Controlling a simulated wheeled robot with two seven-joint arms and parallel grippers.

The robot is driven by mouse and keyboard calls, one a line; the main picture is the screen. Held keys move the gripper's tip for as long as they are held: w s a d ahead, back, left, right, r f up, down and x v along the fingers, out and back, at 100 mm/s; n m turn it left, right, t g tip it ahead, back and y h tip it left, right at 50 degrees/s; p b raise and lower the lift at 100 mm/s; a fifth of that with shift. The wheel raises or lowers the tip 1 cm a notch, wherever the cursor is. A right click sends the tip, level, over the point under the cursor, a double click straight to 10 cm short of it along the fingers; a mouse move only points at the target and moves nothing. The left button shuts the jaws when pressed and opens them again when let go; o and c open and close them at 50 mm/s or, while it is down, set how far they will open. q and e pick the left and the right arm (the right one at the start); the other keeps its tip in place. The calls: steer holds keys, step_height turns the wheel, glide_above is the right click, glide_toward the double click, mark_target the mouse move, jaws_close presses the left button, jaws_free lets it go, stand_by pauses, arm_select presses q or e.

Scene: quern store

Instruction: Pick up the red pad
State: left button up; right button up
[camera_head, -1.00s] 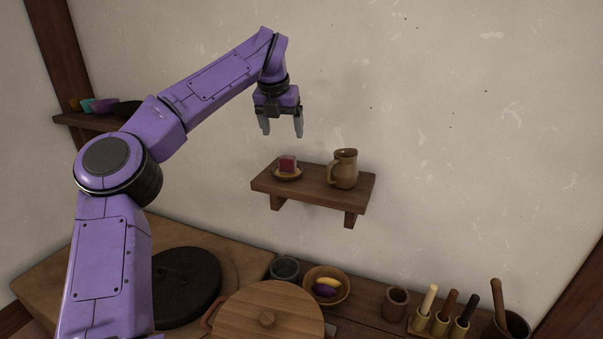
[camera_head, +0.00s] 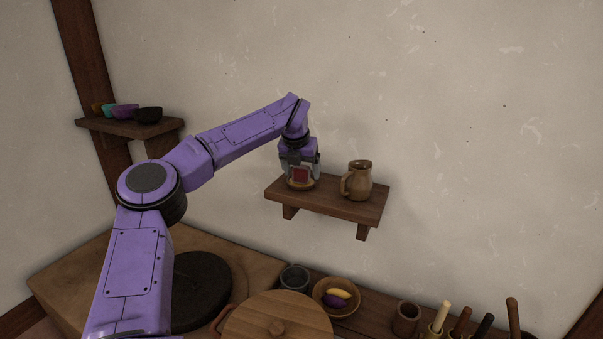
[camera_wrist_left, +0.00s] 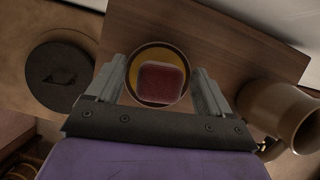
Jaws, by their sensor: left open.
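The red pad (camera_head: 300,174) is a small square block on a round wooden saucer (camera_head: 301,186) on the wall shelf (camera_head: 334,202). In the left wrist view the red pad (camera_wrist_left: 160,82) lies between the two fingers, with the saucer's rim (camera_wrist_left: 158,47) around it. My left gripper (camera_head: 301,175) is open and points down, with one finger on each side of the pad. I cannot tell whether either finger touches it. My right gripper is not in view.
A brown jug (camera_head: 358,181) stands on the shelf just right of the saucer. Below are a lidded pot (camera_head: 277,327), a bowl with fruit-like things (camera_head: 336,298), a dark cup (camera_head: 294,278) and several upright handles. A second shelf (camera_head: 131,129) at left holds small bowls.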

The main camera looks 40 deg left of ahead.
arm_select(q)
steer(key=shift+r, duration=0.1)
steer(key=c, duration=1)
steer(key=shift+d, duration=0.1)
steer(key=shift+c, duration=0.2)
steer(key=shift+r, duration=0.45)
step_height(320, 180, up, 10)
steer(key=shift+f+p, duration=0.2)
steer(key=shift+p, duration=0.15)
step_height(320, 180, up, 8)
steer(key=p, duration=0.4)
glide_above(302, 166)
steer(key=shift+s+f, duration=0.15)
steer(key=shift+f, duration=0.05)
